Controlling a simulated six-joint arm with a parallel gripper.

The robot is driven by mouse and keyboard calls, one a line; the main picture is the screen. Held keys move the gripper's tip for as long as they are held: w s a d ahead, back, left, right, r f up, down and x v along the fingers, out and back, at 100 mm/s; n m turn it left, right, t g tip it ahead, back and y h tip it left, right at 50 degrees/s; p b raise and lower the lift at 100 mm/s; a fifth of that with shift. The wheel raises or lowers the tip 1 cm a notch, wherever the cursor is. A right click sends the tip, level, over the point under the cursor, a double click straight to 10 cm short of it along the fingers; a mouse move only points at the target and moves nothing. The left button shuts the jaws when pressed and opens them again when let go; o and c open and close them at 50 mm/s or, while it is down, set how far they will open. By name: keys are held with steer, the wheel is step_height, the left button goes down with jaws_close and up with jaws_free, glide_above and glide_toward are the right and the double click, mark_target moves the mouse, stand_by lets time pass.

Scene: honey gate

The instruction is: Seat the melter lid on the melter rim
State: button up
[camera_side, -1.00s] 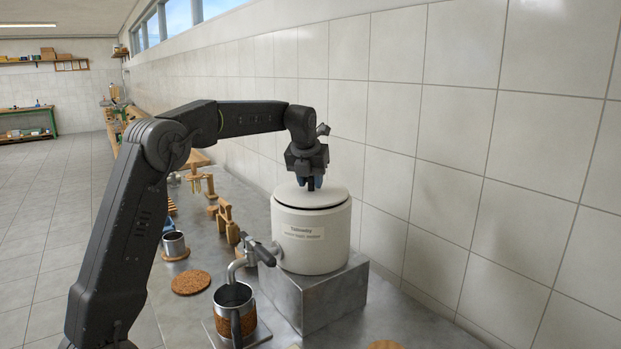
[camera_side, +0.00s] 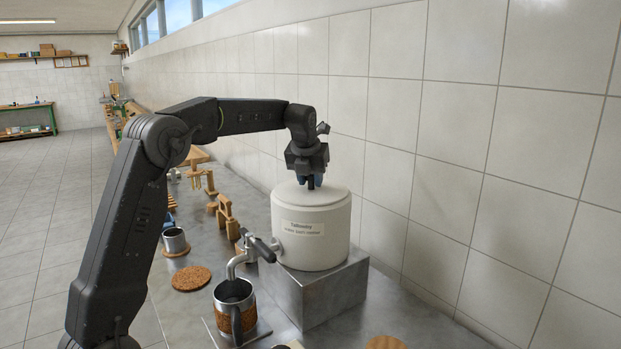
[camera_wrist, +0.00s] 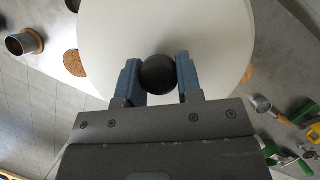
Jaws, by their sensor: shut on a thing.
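The white melter (camera_side: 318,245) stands on a metal block and carries a label on its front. The round white lid (camera_side: 335,196) lies on top of the melter, level, with no dark gap showing along the visible front of the rim. The far side of the rim is hidden. My gripper (camera_side: 311,182) is straight above the lid, shut on its black knob. In the wrist view my gripper (camera_wrist: 158,82) has its blue fingers on both sides of the round black knob (camera_wrist: 158,73), over the wide white lid (camera_wrist: 160,25).
A tap (camera_side: 258,248) sticks out at the melter's left, above a cork-wrapped mug (camera_side: 236,317). A cork disc (camera_side: 191,278), a small metal cup (camera_side: 174,241) and wooden stands (camera_side: 227,217) lie to the left. The tiled wall is close behind the metal block (camera_side: 320,296).

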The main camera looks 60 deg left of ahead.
steer(key=shift+f, duration=0.5)
stand_by(0.9)
steer(key=o, duration=0.8)
steer(key=shift+s+d+r, duration=0.15)
steer(key=shift+r, duration=0.35)
steer(key=shift+s+d+r, duration=0.15)
steer(key=shift+s+r, duration=0.05)
steer(key=shift+r, duration=0.45)
steer(key=shift+s+d+r, duration=0.15)
steer(key=shift+s+r, duration=0.05)
steer(key=shift+r, duration=0.35)
steer(key=o, duration=0.5)
steer(key=shift+o, duration=0.2)
